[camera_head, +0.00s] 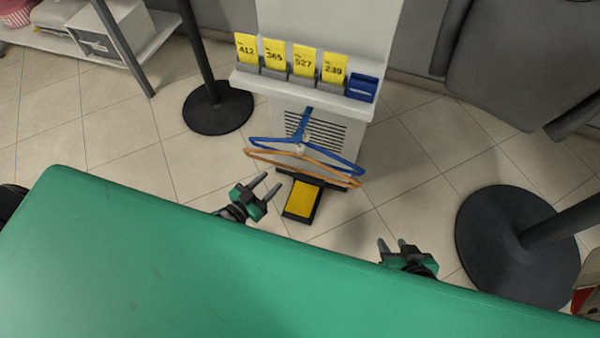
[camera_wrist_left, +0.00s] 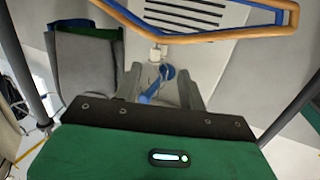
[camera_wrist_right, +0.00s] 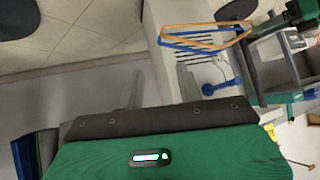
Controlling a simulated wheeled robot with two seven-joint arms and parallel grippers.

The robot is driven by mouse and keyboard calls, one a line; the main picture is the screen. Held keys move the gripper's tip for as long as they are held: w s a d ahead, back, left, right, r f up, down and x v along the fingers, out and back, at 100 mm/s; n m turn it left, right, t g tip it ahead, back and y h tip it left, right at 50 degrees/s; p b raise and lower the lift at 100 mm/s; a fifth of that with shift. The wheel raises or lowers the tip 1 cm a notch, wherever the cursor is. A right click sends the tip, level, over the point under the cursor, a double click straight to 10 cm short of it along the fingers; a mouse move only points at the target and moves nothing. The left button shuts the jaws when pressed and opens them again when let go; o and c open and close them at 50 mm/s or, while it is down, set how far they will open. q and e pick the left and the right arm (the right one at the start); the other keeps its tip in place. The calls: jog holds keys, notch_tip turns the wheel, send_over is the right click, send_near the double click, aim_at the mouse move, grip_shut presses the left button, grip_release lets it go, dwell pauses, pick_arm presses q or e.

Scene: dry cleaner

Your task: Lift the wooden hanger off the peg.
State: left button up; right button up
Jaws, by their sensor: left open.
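The wooden hanger (camera_head: 272,153) hangs from a blue peg (camera_head: 305,122) on the front of a white stand, in front of a blue hanger (camera_head: 337,159). The wooden hanger also shows at the top of the left wrist view (camera_wrist_left: 238,33) and in the right wrist view (camera_wrist_right: 203,27). My left gripper (camera_head: 266,185) is open and empty, below and left of the wooden hanger, apart from it. In its wrist view the peg (camera_wrist_left: 165,74) shows between the fingers. My right gripper (camera_head: 392,243) is open and empty, farther right and lower, by the counter edge.
A green counter (camera_head: 200,270) fills the near side. The stand's shelf (camera_head: 300,86) holds yellow number cards (camera_head: 305,62) and a blue box (camera_head: 361,88). A black and yellow pedestal (camera_head: 301,199) stands below the hangers. Black post bases (camera_head: 218,107) stand on both sides.

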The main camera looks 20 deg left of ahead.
pick_arm(q)
jog(key=b, duration=0.2)
send_near(300, 147)
jog(key=shift+t+h, duration=0.3)
jog(key=shift+h, duration=0.1)
jog(key=w+f, duration=0.1)
jog(key=w+d+f, duration=0.1)
jog(key=w, duration=0.1)
jog(key=w+d+f, duration=0.1)
jog(key=shift+w+d, duration=0.1)
jog(key=shift+w, duration=0.25)
jog(key=x, duration=0.4)
jog(key=shift+w+r+b, duration=0.15)
jog(key=shift+r+b, duration=0.15)
jog(key=shift+b, duration=0.1)
jog(key=shift+w, duration=0.4)
pick_arm(e)
jog(key=a+t, duration=0.1)
jog(key=a+r+t+y, duration=0.1)
jog(key=a+r+t, duration=0.1)
jog(key=shift+w+a+r+y, duration=0.25)
jog(key=shift+w+a+y, duration=0.05)
jog(key=shift+a+y, duration=0.1)
pick_arm(q)
jog(key=shift+r, duration=0.1)
grip_shut()
